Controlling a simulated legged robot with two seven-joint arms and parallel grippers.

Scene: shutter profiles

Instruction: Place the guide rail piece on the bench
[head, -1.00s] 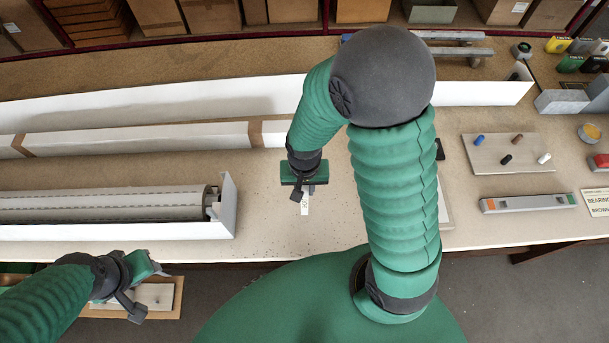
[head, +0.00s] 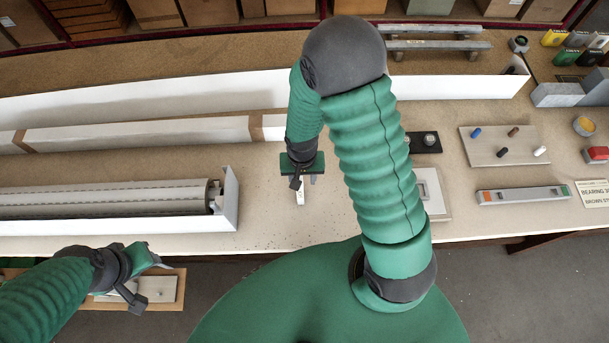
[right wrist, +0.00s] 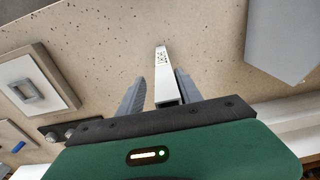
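The guide rail piece (head: 300,195) is a small white bar with printed marks on top. It lies over the bare beige bench (head: 265,215), between the long white profile and the square plate. In the right wrist view the piece (right wrist: 163,72) runs between the two grey fingers. A gap shows between it and the left finger; it is close to the right one. My right gripper (head: 304,180) is open around it. Whether its underside touches the bench is hidden. My left gripper (head: 154,262) hangs before the bench's front edge; its fingers do not show clearly.
A white tray (head: 110,226) with a grey roller stands left. A long white profile (head: 140,136) lies behind. A square plate (head: 433,192), a pegboard (head: 500,158) and a grey bar (head: 523,195) lie right. A wooden board (head: 170,290) is below the left gripper.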

